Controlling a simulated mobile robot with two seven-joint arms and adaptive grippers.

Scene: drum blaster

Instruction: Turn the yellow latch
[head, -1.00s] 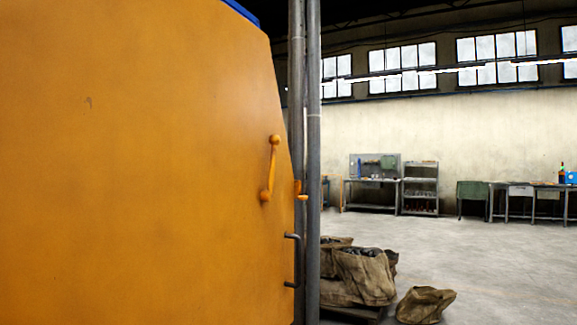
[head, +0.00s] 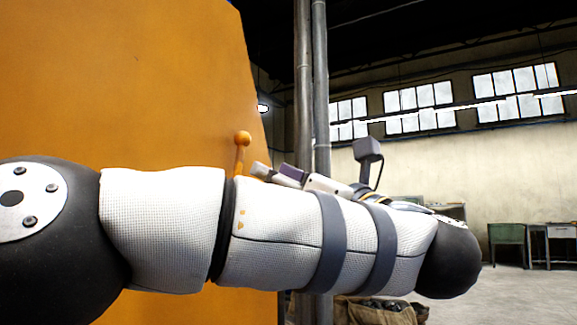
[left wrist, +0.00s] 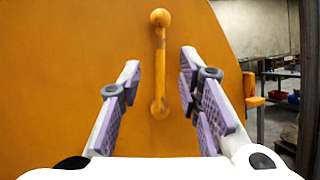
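The yellow latch (head: 242,145) is a bar with a round knob at its top, on the face of the orange machine door (head: 120,80). In the head view my left arm hides its lower part. In the left wrist view the whole latch (left wrist: 160,62) stands nearly upright, with a rounded end at top and bottom. My left gripper (left wrist: 160,75) is open, its two purple-padded fingers on either side of the latch's line, with nothing held. Its fingertips show in the head view (head: 275,174), just right of the latch. I cannot tell whether they touch it. My right gripper is not in view.
Grey vertical pipes (head: 321,85) stand beside the machine's right edge. Brown sacks (head: 375,311) lie on the floor below my arm. A green bench (head: 506,236) stands by the far wall. Open floor lies to the right.

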